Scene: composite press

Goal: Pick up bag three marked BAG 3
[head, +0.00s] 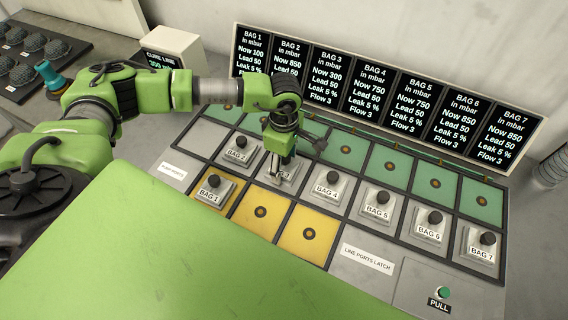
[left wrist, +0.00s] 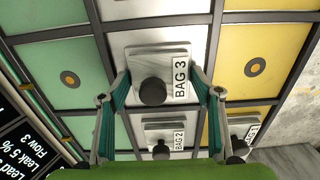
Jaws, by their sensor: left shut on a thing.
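Bag three is a pale square block with a black knob and a BAG 3 label. In the head view the block (head: 287,174) sits in the grey middle row between BAG 2 and BAG 4, partly hidden by my gripper. My left gripper (head: 284,158) is over it, pointing down. In the left wrist view the block (left wrist: 140,63) lies between the two fingers of my left gripper (left wrist: 160,84), one on each side, and they are shut on it. Whether it is lifted off its cell I cannot tell. My right gripper is not in view.
BAG 2 (head: 236,154) and BAG 4 (head: 327,191) stand close on either side. BAG 1 (head: 209,194) sits in the yellow row; two yellow cells beside it are empty. The display board (head: 376,94) stands behind the green cells and reads Now 300 for BAG 3.

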